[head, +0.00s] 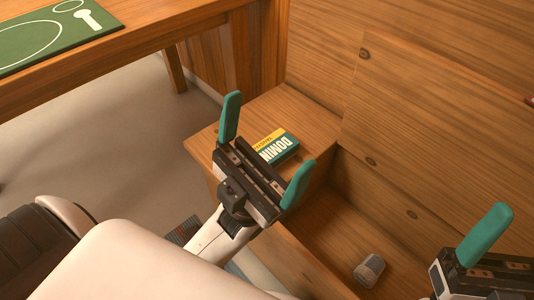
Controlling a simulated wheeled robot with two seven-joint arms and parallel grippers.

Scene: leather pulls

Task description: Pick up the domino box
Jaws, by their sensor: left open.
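The domino box (280,148) is a small green and yellow box with the letters "DOMIN" showing. It lies on a raised wooden ledge (270,109). My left gripper (264,148) is open, with its two green fingers spread wide. In the picture it overlaps the near side of the box, and its fingers show on either side of it. Whether it touches the box I cannot tell. My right gripper (485,236) is at the lower right, cut off by the picture's edge, with only one green finger showing.
A small grey rounded object (369,270) lies in the lower wooden compartment (345,225) right of the ledge. Wooden walls (440,110) with knots rise behind. A wooden table (130,48) with a green mat (60,35) stands at the upper left. Grey floor (110,135) is open below it.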

